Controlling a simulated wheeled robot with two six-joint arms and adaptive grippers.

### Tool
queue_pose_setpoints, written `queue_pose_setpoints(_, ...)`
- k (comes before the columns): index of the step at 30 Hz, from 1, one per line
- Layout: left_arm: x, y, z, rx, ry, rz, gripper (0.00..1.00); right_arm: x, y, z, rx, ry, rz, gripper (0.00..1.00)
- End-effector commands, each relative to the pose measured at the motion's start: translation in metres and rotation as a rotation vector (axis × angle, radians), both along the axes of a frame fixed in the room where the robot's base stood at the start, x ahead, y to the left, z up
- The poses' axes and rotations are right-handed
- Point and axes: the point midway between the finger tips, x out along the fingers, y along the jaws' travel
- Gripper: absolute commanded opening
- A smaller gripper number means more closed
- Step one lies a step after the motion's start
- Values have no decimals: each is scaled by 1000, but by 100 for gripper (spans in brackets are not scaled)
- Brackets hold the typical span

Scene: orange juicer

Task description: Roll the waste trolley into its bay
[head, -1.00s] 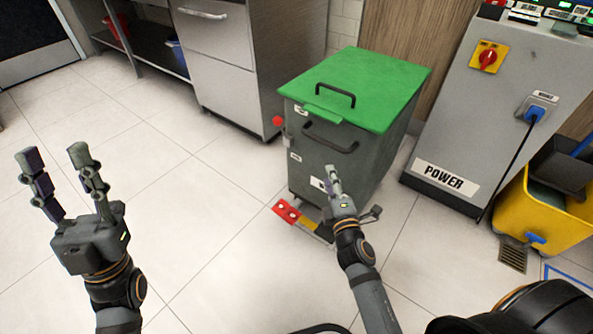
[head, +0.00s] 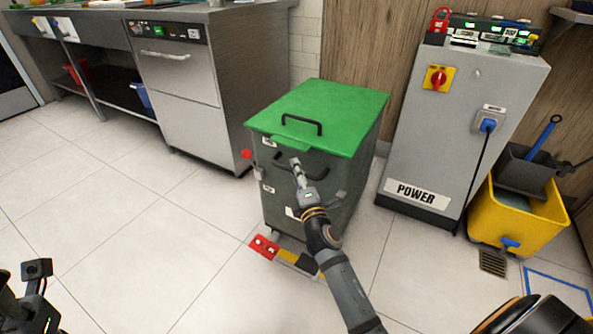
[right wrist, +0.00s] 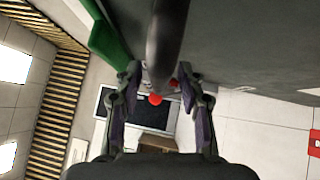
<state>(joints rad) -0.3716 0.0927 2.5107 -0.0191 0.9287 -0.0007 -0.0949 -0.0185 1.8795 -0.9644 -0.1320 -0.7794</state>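The waste trolley is a dark grey bin (head: 345,195) with a green lid (head: 325,113), upright on the floor in the middle of the head view. Its black front handle (head: 262,160) is partly hidden by my right gripper (head: 296,166). In the right wrist view the dark handle bar (right wrist: 168,45) lies ahead of and between the spread fingers of the right gripper (right wrist: 163,90); I cannot tell whether they touch it. A red and yellow pedal (head: 264,246) is at the trolley's base. My left arm shows only partly at the lower left, its fingers unclear.
A grey power cabinet (head: 460,130) stands right of the trolley, with a yellow mop bucket (head: 510,228) beside it. A blue floor outline (head: 560,284) is at the lower right. A steel appliance (head: 175,90) stands behind left. The floor at left is clear.

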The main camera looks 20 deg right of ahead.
Motion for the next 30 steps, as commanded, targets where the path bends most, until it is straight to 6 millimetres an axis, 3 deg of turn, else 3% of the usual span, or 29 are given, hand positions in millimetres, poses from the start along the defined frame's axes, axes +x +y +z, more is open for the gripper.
queue_pose_setpoints(9,0,0,0,0,0,0,40,4,-1,0,0,0,0,39)
queue_pose_setpoints(18,0,0,0,0,0,0,40,4,0,0,0,0,0,0)
queue_pose_setpoints(30,0,0,0,1,1,0,40,4,-1,0,-1,0,0,0)
